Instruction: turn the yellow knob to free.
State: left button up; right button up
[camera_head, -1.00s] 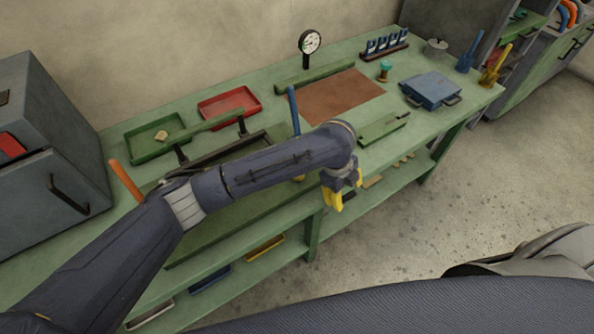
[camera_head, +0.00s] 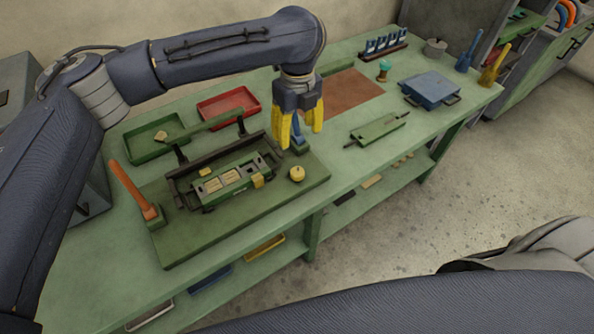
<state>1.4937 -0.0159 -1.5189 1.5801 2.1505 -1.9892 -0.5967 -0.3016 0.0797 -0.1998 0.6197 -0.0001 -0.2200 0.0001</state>
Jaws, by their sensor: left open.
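The yellow knob (camera_head: 297,173) is a small round pale-yellow knob on the right part of the green base plate (camera_head: 210,236), in front of the blue lever (camera_head: 300,149). My left gripper (camera_head: 301,139) hangs above and behind the knob with its yellow fingers pointing down. It is open, and no contact with the knob shows. The gripper hides most of the blue lever; I cannot tell whether its fingers are around the lever or in front of it. My right gripper is out of view.
An orange lever (camera_head: 134,190) stands at the plate's left end. A green roller unit (camera_head: 230,181) lies mid-plate. Behind are a green tray (camera_head: 141,150) and a red tray (camera_head: 222,120). A loose green part (camera_head: 378,129) and a blue box (camera_head: 430,88) lie to the right.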

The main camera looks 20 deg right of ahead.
aim_at(297, 171)
pick_arm(q)
notch_tip(297, 171, down, 17)
jog(key=shift+r, duration=0.2)
dwell(0.4)
grip_shut()
dwell(0.5)
